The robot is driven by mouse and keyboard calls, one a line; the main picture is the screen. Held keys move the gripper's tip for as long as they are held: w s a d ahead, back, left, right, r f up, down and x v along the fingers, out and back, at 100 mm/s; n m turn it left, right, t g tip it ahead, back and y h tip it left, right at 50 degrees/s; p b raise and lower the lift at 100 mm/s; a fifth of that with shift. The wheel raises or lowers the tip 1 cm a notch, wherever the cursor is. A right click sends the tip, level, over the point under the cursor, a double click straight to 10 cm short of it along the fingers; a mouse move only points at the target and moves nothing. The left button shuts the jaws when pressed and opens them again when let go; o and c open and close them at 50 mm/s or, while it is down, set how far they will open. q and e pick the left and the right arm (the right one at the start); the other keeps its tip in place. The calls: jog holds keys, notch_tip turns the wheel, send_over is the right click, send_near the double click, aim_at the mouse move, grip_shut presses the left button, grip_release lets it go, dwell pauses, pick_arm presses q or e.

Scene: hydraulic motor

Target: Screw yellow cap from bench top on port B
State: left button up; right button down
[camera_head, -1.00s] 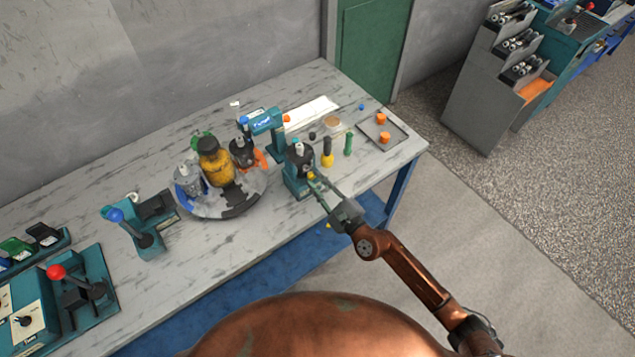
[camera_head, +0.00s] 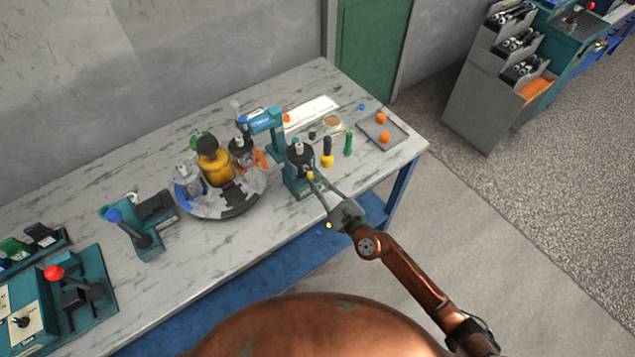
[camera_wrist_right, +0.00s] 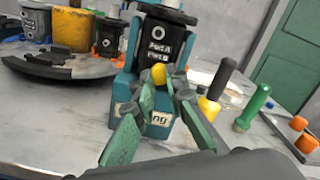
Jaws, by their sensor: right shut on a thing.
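The yellow cap (camera_wrist_right: 160,73) is between the fingertips of my right gripper (camera_wrist_right: 162,90), which is shut on it. It also shows as a small yellow spot in the head view (camera_head: 310,175). The cap is at the front of the dark hydraulic motor (camera_head: 300,155), just below the "Port B" label (camera_wrist_right: 157,54). The port itself is hidden behind the cap, so I cannot tell whether it is seated. The motor stands upright in a teal fixture (camera_wrist_right: 190,22). My right gripper also shows in the head view (camera_head: 317,180). My left gripper is not in view.
A yellow-based black-handled tool (camera_head: 327,152) and a green one (camera_head: 348,144) stand right of the fixture. A tray (camera_head: 395,138) with orange caps lies beyond. A round turntable (camera_head: 250,203) with motors is to the left. The bench's front edge is close by.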

jog(key=m, duration=0.3)
jog(key=shift+m, duration=0.3)
jog(key=m, duration=0.4)
jog(key=c, duration=2.1)
grip_release()
